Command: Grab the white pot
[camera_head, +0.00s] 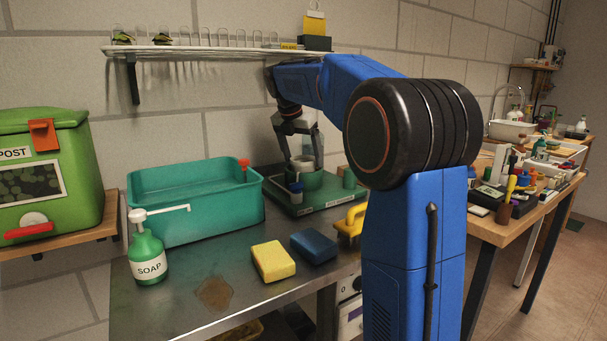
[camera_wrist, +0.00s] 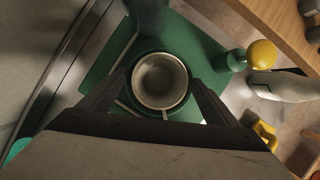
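The white pot (camera_head: 304,164) sits upright in a round dark green holder (camera_head: 312,181) on a green base at the back of the metal bench. The wrist view looks down into its round, pale, empty-looking inside (camera_wrist: 160,82), with the dark green ring around it. My gripper (camera_head: 303,158) points down over the pot, its fingers spread to either side. In the wrist view, my gripper (camera_wrist: 160,84) has one finger left and one right of the pot, near the ring's outer edge. I cannot tell whether either finger touches the holder.
A teal basin (camera_head: 190,220) stands left of the base, with a green soap bottle (camera_head: 148,255) in front. A yellow sponge (camera_head: 273,261), a blue sponge (camera_head: 314,246) and a yellow-handled brush (camera_head: 351,222) lie nearby. A wire shelf (camera_head: 200,49) hangs above.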

